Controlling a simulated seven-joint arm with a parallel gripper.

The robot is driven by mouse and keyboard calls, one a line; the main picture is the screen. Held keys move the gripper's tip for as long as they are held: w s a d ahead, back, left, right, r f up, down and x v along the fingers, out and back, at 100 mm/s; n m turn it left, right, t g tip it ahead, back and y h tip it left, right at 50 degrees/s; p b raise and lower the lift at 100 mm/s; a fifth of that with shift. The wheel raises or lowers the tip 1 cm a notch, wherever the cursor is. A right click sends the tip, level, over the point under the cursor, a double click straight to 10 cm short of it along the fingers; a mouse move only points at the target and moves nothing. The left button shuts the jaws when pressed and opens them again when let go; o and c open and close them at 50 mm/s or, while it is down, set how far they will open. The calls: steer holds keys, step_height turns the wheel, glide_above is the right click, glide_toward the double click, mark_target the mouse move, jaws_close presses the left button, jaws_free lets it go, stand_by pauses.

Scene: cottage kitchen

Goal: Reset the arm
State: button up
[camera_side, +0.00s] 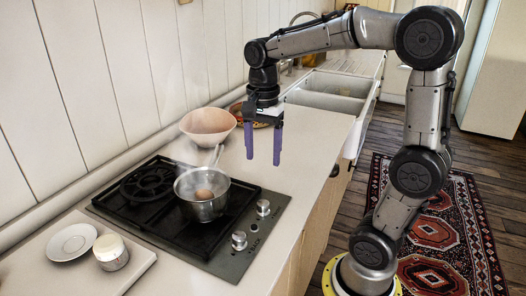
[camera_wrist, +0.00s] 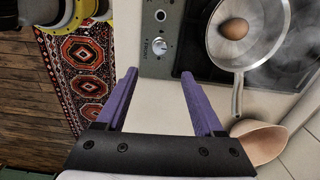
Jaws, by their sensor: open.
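My gripper (camera_side: 263,147) hangs from my arm above the counter, pointing down, with its purple fingers apart and nothing between them. It also shows in the wrist view (camera_wrist: 160,92), over bare white counter beside the stove. The gripper is to the right of the stove and of the pot, not touching anything. My arm arches over from its yellow-ringed base on the floor at the right.
A steaming pot (camera_side: 205,208) with a brown egg (camera_side: 204,194) stands on the black stove (camera_side: 168,226). A pinkish bowl (camera_side: 208,126) and a patterned plate (camera_side: 256,122) are behind. A saucer (camera_side: 71,242) and small jar (camera_side: 111,252) sit front left. A sink (camera_side: 330,94) lies beyond.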

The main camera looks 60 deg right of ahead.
steer(key=s+a+r+n+t, duration=0.3)
steer(key=s+a+n, duration=0.25)
steer(key=s, duration=0.25)
steer(key=shift+s+a+f+n+t, duration=0.4)
steer(key=shift+s+f+n, duration=0.25)
steer(key=shift+n, duration=1.35)
steer(key=shift+s+a+f+n+t, duration=0.25)
steer(key=shift+s+f+n+t, duration=0.3)
steer(key=shift+n, duration=1.5)
steer(key=shift+s+a+f+n+t, duration=0.35)
steer(key=shift+s+f+n, duration=0.4)
steer(key=shift+n, duration=1.25)
steer(key=shift+w+f, duration=0.1)
